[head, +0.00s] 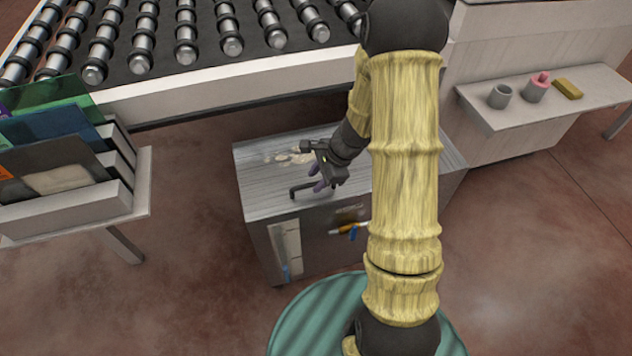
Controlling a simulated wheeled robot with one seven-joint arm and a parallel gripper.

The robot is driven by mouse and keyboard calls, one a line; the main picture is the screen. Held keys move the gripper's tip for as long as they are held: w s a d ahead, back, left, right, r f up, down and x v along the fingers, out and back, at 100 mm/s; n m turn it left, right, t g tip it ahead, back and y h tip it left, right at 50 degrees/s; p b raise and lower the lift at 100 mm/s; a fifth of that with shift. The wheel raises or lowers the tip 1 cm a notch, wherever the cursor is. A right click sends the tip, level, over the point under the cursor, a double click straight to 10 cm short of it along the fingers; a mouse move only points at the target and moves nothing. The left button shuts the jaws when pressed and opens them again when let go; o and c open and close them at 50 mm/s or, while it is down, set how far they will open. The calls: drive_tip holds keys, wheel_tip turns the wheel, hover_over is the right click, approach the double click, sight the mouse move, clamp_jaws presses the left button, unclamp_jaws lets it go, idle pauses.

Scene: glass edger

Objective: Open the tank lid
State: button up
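The tank (325,240) is a grey metal box on the floor in the middle of the head view. Its flat lid (262,192) looks level and closed, with pale smears near the back. A black bar handle (298,190) stands near the lid's front edge. My gripper (319,178), with purplish fingertips, is low over the lid at the handle's right end. The fingers overlap the handle in the picture; I cannot tell whether they touch or grip it. My arm hides the right part of the tank.
A roller conveyor (200,75) runs behind the tank. A rack of panels (65,205) stands at left. A shelf (500,118) at right holds a grey cup (500,97), a pink item (535,90) and a yellow block (568,89). An orange-handled tool (345,229) is at the tank's front.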

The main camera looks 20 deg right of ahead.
drive_tip(key=shift+w+a+f, duration=0.1)
drive_tip(key=shift+a+f, duration=0.05)
drive_tip(key=shift+f, duration=0.3)
drive_tip(key=shift+c, duration=0.4)
clamp_jaws()
drive_tip(key=shift+r+p, duration=0.15)
drive_tip(key=shift+p, duration=0.15)
